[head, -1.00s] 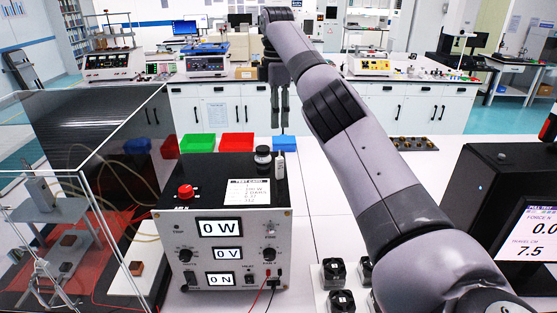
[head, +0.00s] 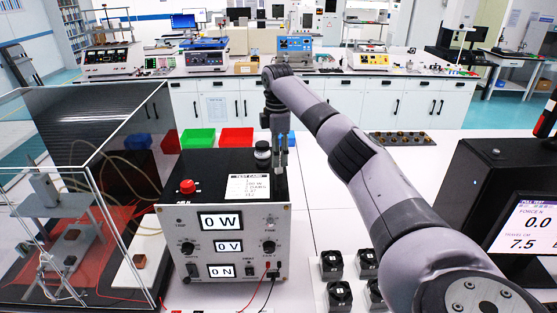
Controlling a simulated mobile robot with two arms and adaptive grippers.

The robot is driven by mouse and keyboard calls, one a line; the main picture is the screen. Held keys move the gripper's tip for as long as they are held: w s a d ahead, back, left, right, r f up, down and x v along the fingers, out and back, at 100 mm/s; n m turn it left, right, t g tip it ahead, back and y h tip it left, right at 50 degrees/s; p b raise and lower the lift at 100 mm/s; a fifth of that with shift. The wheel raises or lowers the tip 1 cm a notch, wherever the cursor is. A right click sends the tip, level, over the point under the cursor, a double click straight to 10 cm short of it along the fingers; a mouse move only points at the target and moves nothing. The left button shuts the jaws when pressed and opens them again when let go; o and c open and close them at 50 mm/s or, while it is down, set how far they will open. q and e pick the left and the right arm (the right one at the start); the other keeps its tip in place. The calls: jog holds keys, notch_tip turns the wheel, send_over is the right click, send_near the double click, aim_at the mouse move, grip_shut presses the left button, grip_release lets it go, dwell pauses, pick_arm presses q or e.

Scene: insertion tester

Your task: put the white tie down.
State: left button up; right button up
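My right gripper (head: 281,168) points down at the back right corner of the black-topped test unit (head: 205,172). Its narrow fingers overlap the unit's top in the head view. I cannot tell whether they touch it or whether they are apart. I cannot make out the white tie; any small pale piece at the fingertips is too small or hidden by the fingers. My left gripper is out of view.
Green (head: 198,138), red (head: 236,136) and blue (head: 170,141) bins are behind the unit. A clear enclosure (head: 95,170) stands left; a force display (head: 525,222) stands right. Black blocks (head: 340,295) sit in front.

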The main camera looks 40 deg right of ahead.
aim_at(279, 173)
jog(key=shift+d+f+p, duration=0.15)
jog(key=shift+f+p, duration=0.2)
jog(key=shift+f, duration=0.6)
jog(key=shift+d+f+p, duration=0.15)
jog(key=shift+f+p, duration=0.15)
jog(key=shift+f, duration=0.65)
jog(key=shift+r, duration=0.1)
jog(key=shift+c, duration=0.4)
grip_shut()
